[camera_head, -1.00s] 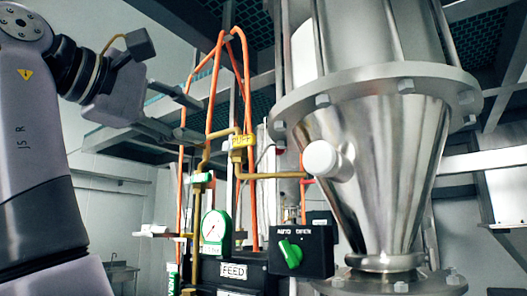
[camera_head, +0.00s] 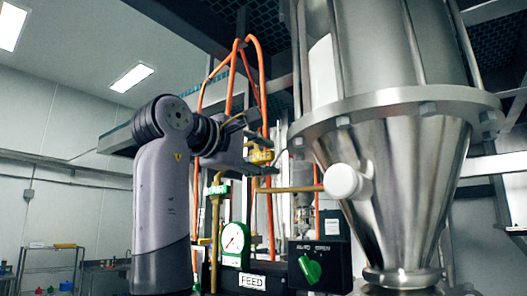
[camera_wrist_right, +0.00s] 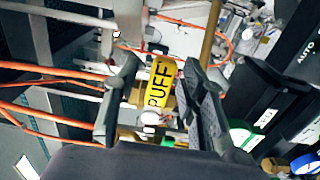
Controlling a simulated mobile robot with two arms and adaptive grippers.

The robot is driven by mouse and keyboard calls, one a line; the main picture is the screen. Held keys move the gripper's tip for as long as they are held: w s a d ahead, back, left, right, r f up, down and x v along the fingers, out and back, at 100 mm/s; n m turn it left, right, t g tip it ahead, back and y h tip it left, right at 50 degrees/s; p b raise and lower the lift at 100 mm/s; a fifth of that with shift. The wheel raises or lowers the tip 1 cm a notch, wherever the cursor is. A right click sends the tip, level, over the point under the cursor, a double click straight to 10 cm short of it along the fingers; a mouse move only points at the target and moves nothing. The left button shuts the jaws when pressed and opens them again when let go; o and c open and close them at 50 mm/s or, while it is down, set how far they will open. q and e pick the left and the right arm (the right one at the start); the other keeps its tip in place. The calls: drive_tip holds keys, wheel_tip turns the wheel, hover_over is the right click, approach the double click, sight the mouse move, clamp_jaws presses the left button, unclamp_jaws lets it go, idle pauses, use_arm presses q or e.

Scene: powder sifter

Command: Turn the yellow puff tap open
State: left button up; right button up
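The yellow puff tap (camera_head: 261,156) sits on the brass pipework left of the steel hopper. Its yellow PUFF label (camera_wrist_right: 159,85) reads clearly in the right wrist view. My right gripper (camera_head: 256,157) reaches the tap from the left. In the right wrist view its two dark fingers (camera_wrist_right: 160,90) are apart, with the yellow label between them. A gap shows on each side of the label, and I cannot tell whether either finger touches the tap. Part of the tap is hidden by the fingers in the head view. My left gripper is not in view.
The steel hopper (camera_head: 395,180) with a white round port (camera_head: 342,181) stands to the right. Below are a green-rimmed gauge (camera_head: 236,240), a FEED label (camera_head: 253,281) and a black box with a green knob (camera_head: 310,268). Orange hoses (camera_head: 263,85) rise close to the gripper.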

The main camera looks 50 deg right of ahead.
drive_tip(key=shift+d+f, duration=0.1)
drive_tip(key=shift+d, duration=0.25)
drive_tip(key=shift+c, duration=0.3)
drive_tip(key=shift+a, duration=0.15)
drive_tip(key=shift+c, duration=1.4)
clamp_jaws()
